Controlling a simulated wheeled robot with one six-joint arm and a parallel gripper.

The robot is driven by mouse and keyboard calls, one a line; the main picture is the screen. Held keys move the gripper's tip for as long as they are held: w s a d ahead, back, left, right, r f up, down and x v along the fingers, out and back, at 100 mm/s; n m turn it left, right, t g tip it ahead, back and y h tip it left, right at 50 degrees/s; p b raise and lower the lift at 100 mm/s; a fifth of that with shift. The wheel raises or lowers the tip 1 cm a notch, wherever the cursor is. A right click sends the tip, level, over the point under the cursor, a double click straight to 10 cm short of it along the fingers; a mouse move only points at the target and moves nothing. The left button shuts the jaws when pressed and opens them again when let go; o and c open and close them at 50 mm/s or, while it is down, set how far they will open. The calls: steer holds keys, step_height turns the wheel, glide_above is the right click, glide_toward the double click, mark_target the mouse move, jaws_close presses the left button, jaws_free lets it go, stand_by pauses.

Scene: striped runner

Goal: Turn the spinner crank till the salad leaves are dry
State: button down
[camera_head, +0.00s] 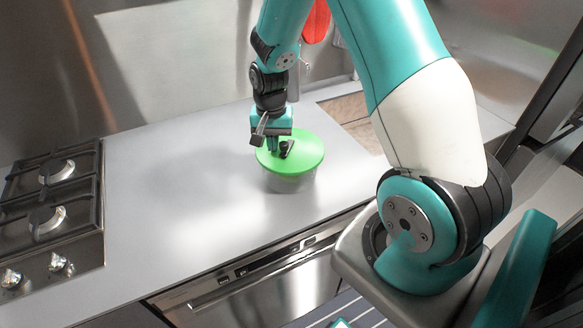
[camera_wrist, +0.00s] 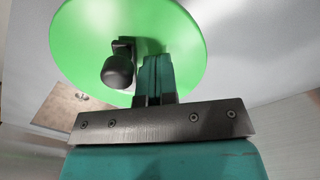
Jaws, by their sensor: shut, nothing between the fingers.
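The salad spinner stands upright on the grey counter, with a round green lid (camera_head: 309,152) over a grey bowl (camera_head: 291,184). The lid also fills the upper part of the wrist view (camera_wrist: 85,45). A black crank knob (camera_wrist: 118,71) sits on the lid; in the head view the crank (camera_head: 287,148) shows just beside my gripper. My gripper (camera_wrist: 157,62) points down over the lid with its fingers shut together and empty. Its fingers are right beside the knob, to its right in the wrist view; I cannot tell whether they touch it. The leaves are hidden under the lid.
A gas hob (camera_head: 52,210) lies at the left of the counter (camera_head: 170,185). The counter between hob and spinner is clear. A wooden board (camera_head: 347,109) lies behind the spinner to the right. A red object (camera_head: 316,22) hangs at the back wall. A dishwasher front (camera_head: 262,285) is below.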

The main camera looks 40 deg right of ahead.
steer(key=shift+r+p, duration=0.45)
steer(key=shift+r, duration=0.2)
